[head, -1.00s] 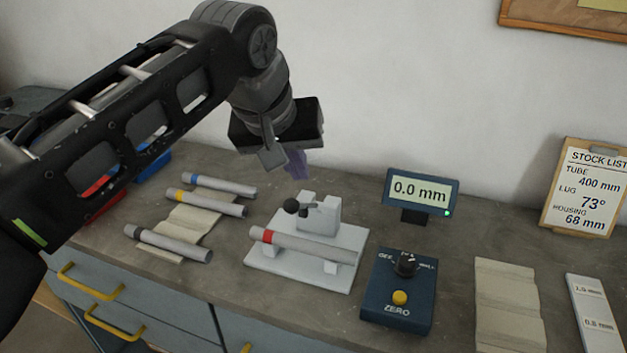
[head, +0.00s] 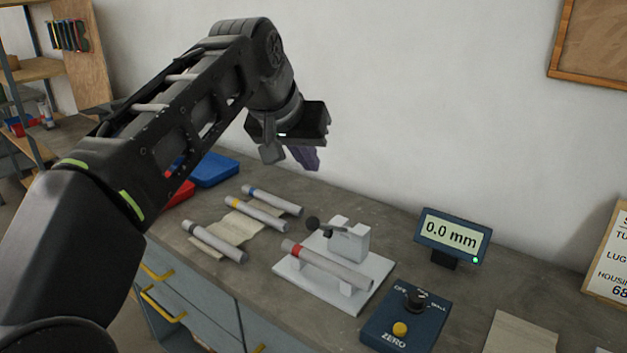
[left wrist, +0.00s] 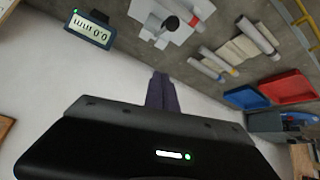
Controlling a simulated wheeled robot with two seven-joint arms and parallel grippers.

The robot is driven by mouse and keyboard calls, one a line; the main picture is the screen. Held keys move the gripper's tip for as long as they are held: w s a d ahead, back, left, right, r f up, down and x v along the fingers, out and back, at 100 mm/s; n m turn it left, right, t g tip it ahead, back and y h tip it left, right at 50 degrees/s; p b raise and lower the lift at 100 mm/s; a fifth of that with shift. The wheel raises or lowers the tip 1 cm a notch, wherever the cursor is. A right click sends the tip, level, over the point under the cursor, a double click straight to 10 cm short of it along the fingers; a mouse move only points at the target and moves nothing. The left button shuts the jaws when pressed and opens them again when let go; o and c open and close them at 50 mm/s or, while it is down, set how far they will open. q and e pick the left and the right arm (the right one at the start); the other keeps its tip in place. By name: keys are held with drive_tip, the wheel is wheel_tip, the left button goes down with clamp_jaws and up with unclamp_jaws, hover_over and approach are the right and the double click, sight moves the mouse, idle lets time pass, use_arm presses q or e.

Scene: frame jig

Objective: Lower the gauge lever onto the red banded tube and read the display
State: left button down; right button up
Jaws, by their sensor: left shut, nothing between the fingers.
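The red banded tube (head: 330,267) lies across the white gauge stand (head: 361,296) on the bench, its red band at the left end. The gauge lever (head: 325,229), with a dark ball knob, sticks out to the left from the stand's upright block, above the tube. The display (head: 452,236) reads 0.0 mm. My left gripper (head: 289,156) is shut and empty, in the air above and behind the stand, apart from the lever. The left wrist view shows its purple fingers (left wrist: 161,92), with the stand (left wrist: 160,36) beyond them. My right gripper is in no view.
A blue control box (head: 404,322) with a ZERO button stands in front right. Red and blue trays (head: 213,170) sit at the back left.

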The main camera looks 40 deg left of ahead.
use_arm(q)
drive_tip(key=x, duration=1)
drive_tip(key=s, duration=0.2)
drive_tip(key=s+d+f, duration=0.1)
drive_tip(key=shift+s+d, duration=0.1)
drive_tip(key=shift+s, duration=0.25)
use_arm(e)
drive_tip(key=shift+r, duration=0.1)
